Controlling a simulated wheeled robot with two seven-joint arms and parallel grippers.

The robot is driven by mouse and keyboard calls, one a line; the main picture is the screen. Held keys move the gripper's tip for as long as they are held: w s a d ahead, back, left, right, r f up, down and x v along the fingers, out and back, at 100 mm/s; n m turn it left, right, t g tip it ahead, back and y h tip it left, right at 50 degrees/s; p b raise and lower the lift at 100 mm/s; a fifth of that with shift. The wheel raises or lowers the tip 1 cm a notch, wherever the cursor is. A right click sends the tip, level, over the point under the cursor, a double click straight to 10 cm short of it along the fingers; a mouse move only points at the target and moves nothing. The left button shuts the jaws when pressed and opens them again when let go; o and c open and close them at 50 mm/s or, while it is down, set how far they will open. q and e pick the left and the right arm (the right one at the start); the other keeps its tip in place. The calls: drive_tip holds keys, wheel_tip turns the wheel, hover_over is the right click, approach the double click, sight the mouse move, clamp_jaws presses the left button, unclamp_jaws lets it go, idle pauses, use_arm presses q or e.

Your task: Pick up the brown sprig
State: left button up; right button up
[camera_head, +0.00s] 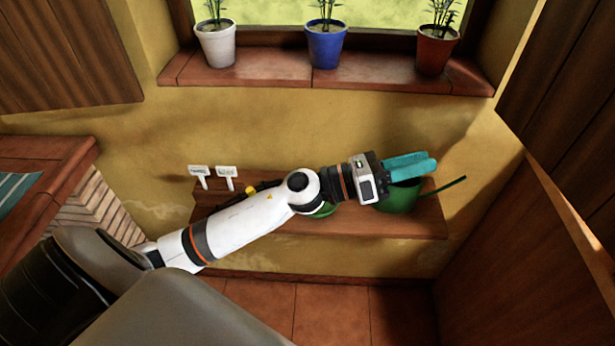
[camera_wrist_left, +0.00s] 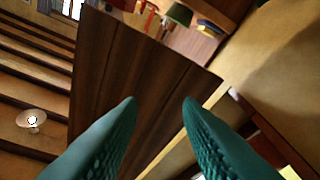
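I see no separate brown sprig that I can name for certain. Green plants stand in three pots on the windowsill; the one at the right (camera_head: 440,14) grows in a red-brown pot (camera_head: 435,52). My left gripper (camera_head: 432,163) has teal fingers and is below the sill, above a green watering can (camera_head: 398,199) and apart from the pots. In the left wrist view its fingers (camera_wrist_left: 160,102) are spread with nothing between them. My arm hides part of the low shelf. My right gripper is not in view.
A white pot (camera_head: 216,46) and a blue pot (camera_head: 325,47) share the brick sill (camera_head: 270,70). The low wooden shelf (camera_head: 425,222) holds white tags (camera_head: 226,172). Wooden shutters flank the window, and a wooden panel (camera_head: 545,250) stands at right.

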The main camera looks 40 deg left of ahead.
use_arm(q)
wheel_tip(320, 180, down, 7)
drive_tip(key=s+a+m+g+y, duration=0.15)
drive_tip(key=m+g+y, duration=0.25)
drive_tip(key=m+g, duration=0.9)
drive_tip(key=w+a+f+m+t+y, duration=0.15)
drive_tip(key=a+m+y, duration=0.35)
drive_tip(key=a, duration=0.5)
drive_tip(key=a+f+m+g+y, duration=0.1)
drive_tip(key=a+f+m+y, duration=0.15)
drive_tip(key=a+y, duration=0.55)
drive_tip(key=f, duration=0.1)
drive_tip(key=a+f+h, duration=0.1)
drive_tip(key=f, duration=0.1)
drive_tip(key=f+h, duration=0.1)
drive_tip(key=f, duration=0.1)
drive_tip(key=shift+w+a+m+t, duration=0.2)
drive_tip(key=shift+a+m+t, duration=0.05)
drive_tip(key=shift+a+m, duration=0.1)
drive_tip(key=shift+w+d+f+p, duration=0.15)
drive_tip(key=shift+f+p, duration=0.1)
drive_tip(key=shift+f, duration=0.75)
drive_tip(key=shift+w+d+f+p, duration=0.15)
drive_tip(key=shift+f+p, duration=0.1)
drive_tip(key=shift+f, duration=0.75)
drive_tip(key=shift+w+f+p, duration=0.15)
drive_tip(key=shift+f+p, duration=0.1)
drive_tip(key=shift+f, duration=0.75)
drive_tip(key=shift+c, duration=0.3)
clamp_jaws()
